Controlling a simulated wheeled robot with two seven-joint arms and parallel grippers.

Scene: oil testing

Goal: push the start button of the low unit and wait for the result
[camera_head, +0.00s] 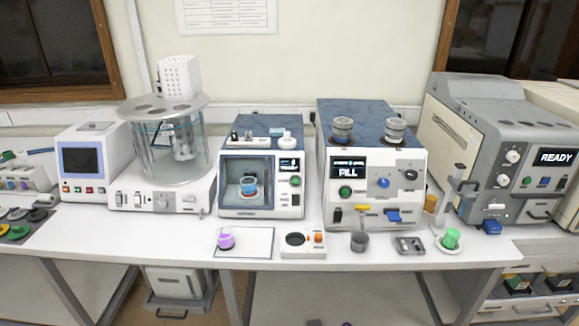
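Neither of my grippers shows in the head view. A low box-shaped unit (231,206) stands mid-table, shorter than the white unit (385,170) to its right. Its clear window (263,170) appears closed, with a blue cup (248,185) inside. A small lit display (289,165) sits right of the window, its text too small to read. A round green button (295,181) is below the display; whether it is pressed cannot be told. The taller unit has its own green button (345,191) and a display (347,168) reading "FILL".
A grey unit (480,110) at right shows "READY". Left are a glass cylinder apparatus (145,150) and a screen unit (70,150). A purple-filled cup (225,239), a small flat device (290,249), a grey cup (359,242) and a green cup (452,238) stand along the front edge.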

